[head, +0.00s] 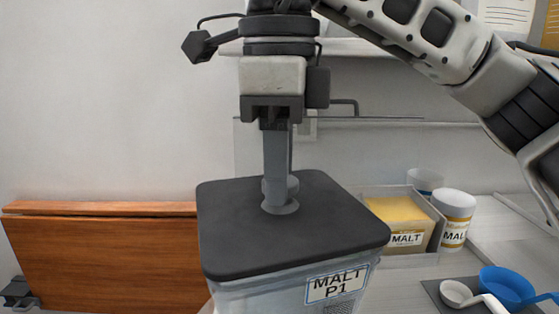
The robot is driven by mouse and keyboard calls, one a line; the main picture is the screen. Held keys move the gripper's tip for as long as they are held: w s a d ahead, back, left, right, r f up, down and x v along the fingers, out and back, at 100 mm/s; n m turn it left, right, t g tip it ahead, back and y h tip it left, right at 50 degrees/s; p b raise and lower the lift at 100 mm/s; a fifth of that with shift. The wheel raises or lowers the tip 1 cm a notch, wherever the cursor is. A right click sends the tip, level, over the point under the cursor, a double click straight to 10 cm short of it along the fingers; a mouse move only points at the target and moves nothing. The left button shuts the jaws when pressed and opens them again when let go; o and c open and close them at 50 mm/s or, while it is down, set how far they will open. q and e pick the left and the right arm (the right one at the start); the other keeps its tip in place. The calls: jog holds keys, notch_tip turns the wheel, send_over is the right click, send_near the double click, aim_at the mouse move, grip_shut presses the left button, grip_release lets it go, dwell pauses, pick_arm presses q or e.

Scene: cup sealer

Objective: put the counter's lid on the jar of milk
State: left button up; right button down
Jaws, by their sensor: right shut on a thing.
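A dark grey square lid (330,228) with a round-based knob lies over a clear, square-sided container (265,294). The container's label reads MALT P1, and I see no label reading milk. The lid looks roughly level and covers the top; I cannot tell whether it is fully seated. My right gripper (279,186) points straight down from above and is shut on the lid's knob. The container's lower part is cut off by the bottom edge of the view. My left gripper is not in view.
Behind to the right are a bin (404,215) with a yellow pack labelled MALT and a white-lidded MALT tub (457,216). A blue scoop (507,284) and a white scoop (458,294) lie on a dark mat at the front right. A wooden panel (105,262) stands on the left.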

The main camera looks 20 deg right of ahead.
jog(key=shift+f, duration=0.35)
dwell(0.5)
jog(key=shift+c, duration=2.2)
grip_release()
notch_tip(320, 180, up, 3)
jog(key=shift+f+p, duration=0.15)
jog(key=shift+p, duration=1.1)
jog(key=shift+r+p, duration=0.95)
jog(key=shift+r, duration=1.2)
